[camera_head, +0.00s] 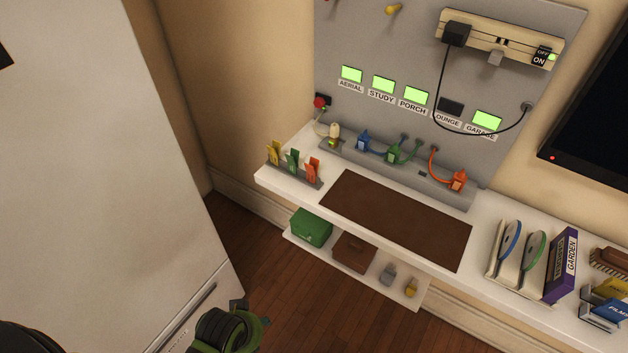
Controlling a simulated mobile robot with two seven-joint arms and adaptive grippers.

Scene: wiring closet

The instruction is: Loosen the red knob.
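A small red knob (320,102) sits on a black fitting at the left edge of the grey wall panel, above the shelf's left end. A pale cable hangs just below it. Another small red item (355,2) is cut off at the panel's top edge. A black and green end part of my arm, which looks like my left gripper (242,318), shows at the bottom edge, low and well apart from the red knob. Its fingers are not clear enough to tell whether it is open. My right gripper is not in view.
The white shelf (262,177) carries a brown mat (396,216), colored tags (292,160) and several corded plugs (395,154). Green and brown boxes (312,227) sit on a lower shelf. A large white cabinet (90,170) stands at left. Wooden floor (290,300) is clear in front.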

